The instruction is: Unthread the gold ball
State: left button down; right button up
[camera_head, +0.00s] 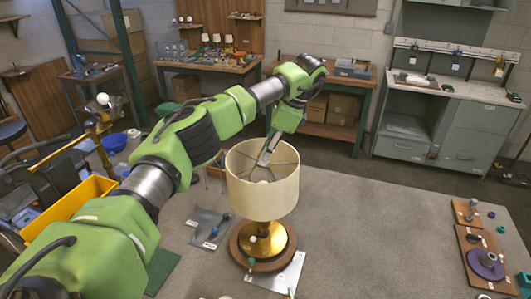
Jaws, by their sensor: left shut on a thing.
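A lamp with a cream drum shade (262,198) stands upright on the table, on a brass body (263,240) and a round wooden base (240,254). Thin spokes cross the shade's open top, and a white bulb shows inside. My left arm reaches over from the left, and my left gripper (266,158) points down into the shade's top, where the spokes meet. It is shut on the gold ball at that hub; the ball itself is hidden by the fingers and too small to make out. My right gripper is not in view.
The grey table (370,230) is clear to the right of the lamp. Flat metal plates (210,228) lie by its base. Wooden boards with small parts, one with a purple disc (486,265), lie at the right. A yellow bin (70,208) stands left. Workbenches and cabinets line the back wall.

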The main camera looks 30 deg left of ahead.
pick_arm(q)
jog(key=shift+w+n+g+h, duration=0.1)
jog(key=shift+n+g+h, duration=0.2)
jog(key=shift+n, duration=1)
jog(key=c, duration=2)
grip_release()
jog(key=shift+o, duration=0.2)
jog(key=shift+a, duration=0.1)
jog(key=shift+m, duration=0.7)
jog(key=shift+f+m+t+y+b, duration=0.1)
jog(key=shift+m+t+y+b, duration=0.3)
jog(key=shift+m+b, duration=0.3)
jog(key=shift+s+m+t+b, duration=0.15)
jog(key=shift+m+t+b, duration=0.3)
jog(key=shift+m, duration=0.6)
jog(key=shift+s+m+t+b, duration=0.15)
jog(key=shift+m+t+b, duration=0.25)
jog(key=shift+m, duration=0.65)
